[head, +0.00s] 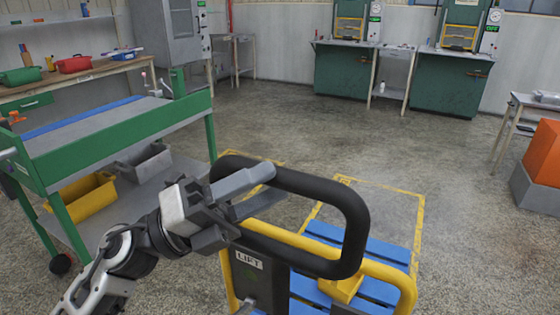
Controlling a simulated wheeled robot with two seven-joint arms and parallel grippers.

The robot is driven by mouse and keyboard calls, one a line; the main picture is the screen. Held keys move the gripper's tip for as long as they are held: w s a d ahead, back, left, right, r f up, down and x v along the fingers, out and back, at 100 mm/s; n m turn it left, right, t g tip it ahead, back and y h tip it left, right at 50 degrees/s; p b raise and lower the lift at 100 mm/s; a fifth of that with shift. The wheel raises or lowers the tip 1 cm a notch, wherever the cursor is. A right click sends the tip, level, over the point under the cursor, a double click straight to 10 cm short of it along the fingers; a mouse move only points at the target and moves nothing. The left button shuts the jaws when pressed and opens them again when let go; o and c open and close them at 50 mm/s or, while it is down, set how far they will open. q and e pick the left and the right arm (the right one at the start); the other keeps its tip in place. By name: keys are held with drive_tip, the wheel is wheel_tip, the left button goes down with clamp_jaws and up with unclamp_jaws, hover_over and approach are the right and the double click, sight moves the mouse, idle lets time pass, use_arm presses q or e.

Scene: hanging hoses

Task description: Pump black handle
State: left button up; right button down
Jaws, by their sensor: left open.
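The black handle (356,230) is a thick rounded loop on a yellow-framed lift (400,275) with a "LIFT" label, in the lower middle of the head view. My left gripper (273,186) is at the upper left part of the loop. Its two grey fingers are open and overlap the handle's upper bar. The gripper hides part of the loop's left side. I cannot tell whether the bar lies between the fingers or whether they touch it. My right gripper is not in view.
A green-framed cart (120,134) with a yellow bin (82,198) on its lower shelf stands close on the left. Blue slats (375,250) lie beyond the handle. Green machines (450,82) stand along the back wall. An orange bin (545,152) is at right. The middle floor is clear.

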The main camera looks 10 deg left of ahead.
use_arm(q)
drive_tip(key=shift+p+x, duration=0.3)
drive_tip(key=shift+x, duration=1.05)
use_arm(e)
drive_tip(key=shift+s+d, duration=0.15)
